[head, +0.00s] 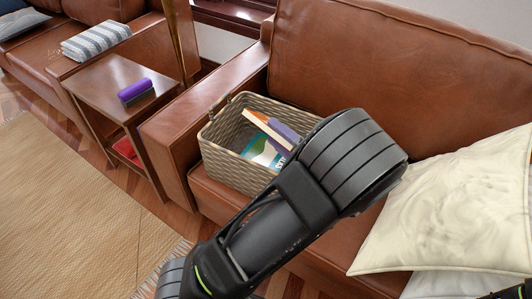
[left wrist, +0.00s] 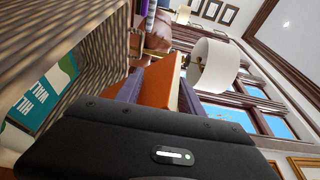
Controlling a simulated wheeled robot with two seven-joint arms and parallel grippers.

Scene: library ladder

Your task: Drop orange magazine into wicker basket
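The wicker basket (head: 225,125) stands on the seat of the brown leather sofa, and its woven wall also shows in the left wrist view (left wrist: 85,35). The orange magazine (head: 257,116) is tilted at the basket's opening, its cream page edge showing. In the left wrist view the orange magazine (left wrist: 160,82) sits between the bluish fingers of my left gripper (head: 285,131), which is shut on it. My left forearm hides the basket's right part. I cannot tell if the magazine touches the basket. My right gripper is out of view.
A teal and white magazine (head: 262,153) lies in the basket. A cream pillow (head: 445,210) is on the sofa at right. A side table (head: 118,88) with a purple object (head: 136,91) stands left of the sofa's armrest (head: 185,120).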

